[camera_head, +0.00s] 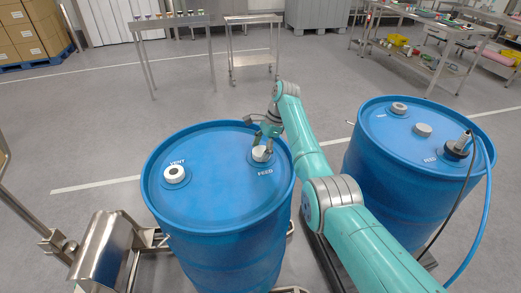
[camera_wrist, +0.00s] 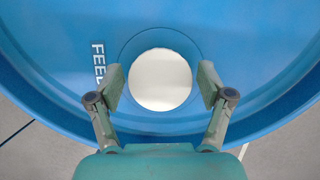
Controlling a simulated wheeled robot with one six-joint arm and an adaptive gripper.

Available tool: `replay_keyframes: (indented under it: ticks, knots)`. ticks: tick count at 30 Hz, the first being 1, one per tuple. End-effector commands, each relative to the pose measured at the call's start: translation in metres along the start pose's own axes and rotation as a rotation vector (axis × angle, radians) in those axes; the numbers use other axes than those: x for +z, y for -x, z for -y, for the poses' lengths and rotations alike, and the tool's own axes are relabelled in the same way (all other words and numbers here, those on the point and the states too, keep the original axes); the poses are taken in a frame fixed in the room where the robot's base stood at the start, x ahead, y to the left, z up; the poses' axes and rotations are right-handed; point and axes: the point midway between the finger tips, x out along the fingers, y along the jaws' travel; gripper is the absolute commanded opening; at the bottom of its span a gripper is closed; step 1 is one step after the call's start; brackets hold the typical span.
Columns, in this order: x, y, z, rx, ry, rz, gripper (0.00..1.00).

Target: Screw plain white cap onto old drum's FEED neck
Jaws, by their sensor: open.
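A plain white cap (camera_wrist: 160,80) sits over the FEED neck of the left blue drum (camera_head: 205,205). It also shows in the head view (camera_head: 261,154), beside the FEED label. My gripper (camera_wrist: 160,86) is above the cap and open, one finger on each side, with a visible gap to the cap on both sides. In the head view, my gripper (camera_head: 267,145) partly covers the cap. Whether the cap is threaded down cannot be told.
The left drum's VENT neck (camera_head: 175,174) has a light fitting. The right blue drum (camera_head: 385,160) has a connector (camera_head: 459,148) with hoses at its FEED and a grey-white cap (camera_head: 422,129) mid-lid. My arm passes between the drums. Tables and a cart (camera_head: 252,48) stand behind.

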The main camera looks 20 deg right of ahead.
Motion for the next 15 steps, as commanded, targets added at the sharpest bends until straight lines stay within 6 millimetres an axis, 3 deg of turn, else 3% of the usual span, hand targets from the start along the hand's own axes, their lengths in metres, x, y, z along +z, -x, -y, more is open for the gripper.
replay_keyframes:
  ticks: [2,6,9,15]
  knots:
    - [0.0,-0.0002,-0.0001,0.0,-0.001,0.0,0.74]
    - [0.0,-0.0003,-0.0001,0.0,-0.002,0.0,0.39]
    - [0.0,-0.0004,0.0,-0.001,-0.002,0.0,0.19]
    - [-0.0008,-0.0021,-0.0005,-0.047,-0.11,-0.001,0.19]
